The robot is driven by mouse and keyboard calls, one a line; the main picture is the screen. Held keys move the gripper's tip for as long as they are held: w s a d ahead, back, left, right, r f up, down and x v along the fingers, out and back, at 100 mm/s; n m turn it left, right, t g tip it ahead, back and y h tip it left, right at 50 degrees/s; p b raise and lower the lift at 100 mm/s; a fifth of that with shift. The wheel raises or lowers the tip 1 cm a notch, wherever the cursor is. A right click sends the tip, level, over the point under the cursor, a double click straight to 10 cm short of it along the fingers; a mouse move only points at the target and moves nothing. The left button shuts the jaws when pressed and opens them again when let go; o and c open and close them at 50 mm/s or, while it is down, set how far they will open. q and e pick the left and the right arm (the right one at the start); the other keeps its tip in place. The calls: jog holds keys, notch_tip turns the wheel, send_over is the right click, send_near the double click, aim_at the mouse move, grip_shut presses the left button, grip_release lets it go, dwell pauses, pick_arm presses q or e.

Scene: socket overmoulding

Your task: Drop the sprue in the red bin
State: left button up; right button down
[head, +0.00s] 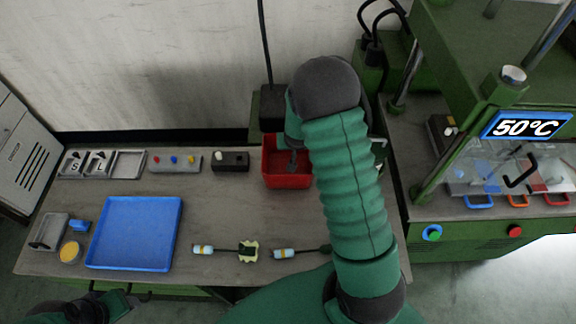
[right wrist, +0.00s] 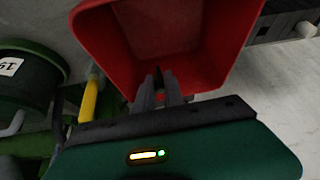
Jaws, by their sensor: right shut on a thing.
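The red bin (head: 287,182) stands at the back of the bench, partly covered by my right arm in the head view. In the right wrist view the red bin (right wrist: 232,40) opens in front of the fingers. My right gripper (right wrist: 159,84) is shut, with its tips at the bin's mouth. A small dark bit between the tips is all that shows of the sprue (right wrist: 158,74); its shape is mostly hidden. My left gripper (head: 118,302) is at the lower left edge, below the bench front, dark and unclear.
A blue tray (head: 135,232) lies at the left of the bench. Two plug-like parts (head: 203,249) (head: 284,253) and a pale-green piece (head: 249,251) lie near the front edge. A button box (head: 176,161) and a black box (head: 230,161) stand left of the bin. A green press (head: 480,80) is at right.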

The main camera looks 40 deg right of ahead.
jog(key=c, duration=1.8)
grip_release()
jog(key=shift+a+r, duration=0.15)
jog(key=shift+a, duration=0.1)
jog(key=o, duration=0.5)
jog(key=shift+w+a+r, duration=0.1)
jog(key=shift+a+r, duration=0.05)
jog(key=shift+a, duration=0.45)
jog(key=shift+c, duration=0.2)
jog(key=p+v, duration=0.6)
jog(key=v, duration=1.1)
pick_arm(q)
jog(key=r+b, duration=0.1)
jog(key=a+r+b, duration=0.1)
jog(key=b, duration=0.1)
jog(key=shift+a+r, duration=0.15)
jog(key=shift+r, duration=0.1)
pick_arm(e)
jog(key=s+a+f+n+g+y, duration=0.1)
jog(key=s+a+n, duration=0.2)
jog(key=a, duration=0.5)
jog(key=s+a+f+n+g+y, duration=0.1)
jog(key=s+a+n, duration=0.3)
jog(key=a, duration=0.5)
jog(key=shift+s+f+n+y, duration=0.25)
jog(key=shift+s+n+y, duration=0.05)
jog(key=shift+s+y, duration=0.55)
